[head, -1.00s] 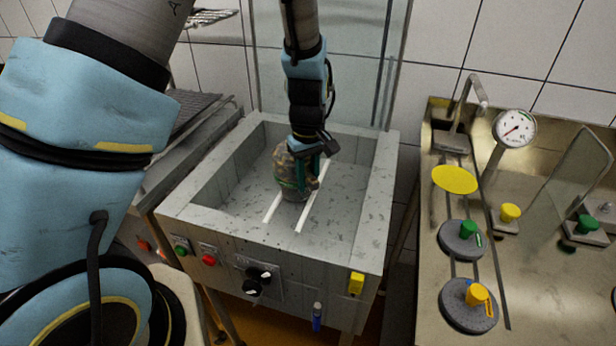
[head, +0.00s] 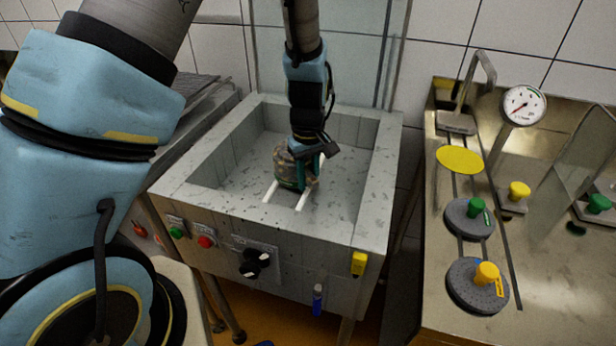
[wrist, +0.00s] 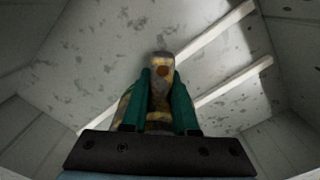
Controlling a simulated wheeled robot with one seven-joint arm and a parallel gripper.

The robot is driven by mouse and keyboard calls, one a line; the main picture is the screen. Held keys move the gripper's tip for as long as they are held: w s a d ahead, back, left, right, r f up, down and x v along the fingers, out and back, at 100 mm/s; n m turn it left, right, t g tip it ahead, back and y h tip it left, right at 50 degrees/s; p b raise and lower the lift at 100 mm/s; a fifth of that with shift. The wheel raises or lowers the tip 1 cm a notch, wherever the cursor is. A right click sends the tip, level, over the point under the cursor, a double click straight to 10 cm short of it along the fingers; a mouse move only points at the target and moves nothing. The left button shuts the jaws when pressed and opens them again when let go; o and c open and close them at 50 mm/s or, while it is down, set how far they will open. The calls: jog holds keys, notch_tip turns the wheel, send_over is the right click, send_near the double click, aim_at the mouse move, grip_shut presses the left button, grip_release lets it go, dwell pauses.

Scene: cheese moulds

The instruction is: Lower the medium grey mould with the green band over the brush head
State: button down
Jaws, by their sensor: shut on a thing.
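My gripper (head: 312,170) is inside the grey basin, pointing down, with its teal fingers shut on the mould. The mould (head: 285,172) is a mottled grey-brown round body, and a trace of green shows on it. It is over two white rails in the basin; whether it touches them or hangs just above I cannot tell. In the wrist view the mould's worn grey-brown part (wrist: 161,62), with a rusty spot, shows between the teal fingers (wrist: 160,105). No brush head can be made out; the mould and gripper cover the spot beneath them.
The grey basin (head: 370,200) has thick walls close around the gripper. At right, a metal bench holds a yellow disc (head: 460,159), grey lids with green and yellow handles (head: 470,303), and a gauge (head: 523,105).

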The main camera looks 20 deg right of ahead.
jog(key=shift+f, duration=0.1)
jog(key=c, duration=0.6)
grip_release()
notch_tip(320, 180, up, 11)
jog(key=shift+f+b, duration=0.1)
jog(key=shift+b, duration=0.7)
jog(key=w+a+r, duration=0.1)
jog(key=w+a, duration=0.1)
jog(key=a, duration=0.6)
jog(key=w+a+r, duration=0.1)
jog(key=w+a, duration=0.2)
jog(key=a, duration=0.4)
jog(key=s+a, duration=0.1)
jog(key=a, duration=0.7)
jog(key=s+a+m+t, duration=0.1)
jog(key=s+a, duration=0.1)
jog(key=a, duration=0.6)
jog(key=shift+s+a+r+m+t, duration=0.2)
jog(key=shift+s+r+m+t, duration=0.1)
jog(key=shift+r, duration=0.15)
